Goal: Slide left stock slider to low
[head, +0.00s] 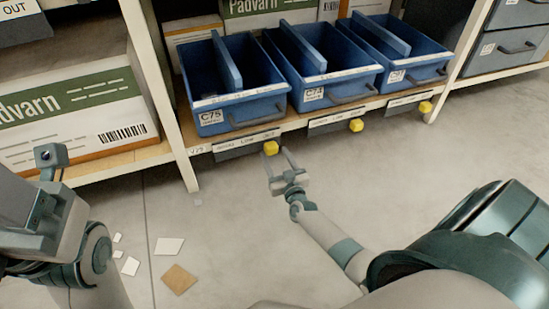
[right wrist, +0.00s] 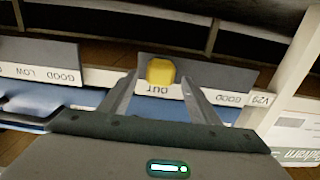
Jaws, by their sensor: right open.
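The left stock slider has a yellow knob (head: 270,148) on the label strip (head: 232,151) below the blue bin C75 (head: 236,117). The knob sits at the right end of that strip. In the right wrist view the picture is upside down, and the knob (right wrist: 160,72) stands at the word OUT. GOOD shows further along the strip, and the stretch between is partly behind a finger. My right gripper (head: 279,160) is open, its fingers reaching up toward the knob. In the wrist view the knob appears between the fingertips; contact cannot be told. My left arm is at left; its fingers are not clear.
Two more yellow knobs, the middle one (head: 356,125) and the right one (head: 425,107), sit under blue bins on the same shelf. A white rack post (head: 168,105) stands left of the strip. A Padvarn box (head: 80,110) is beyond it. Scraps (head: 179,279) lie on open floor.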

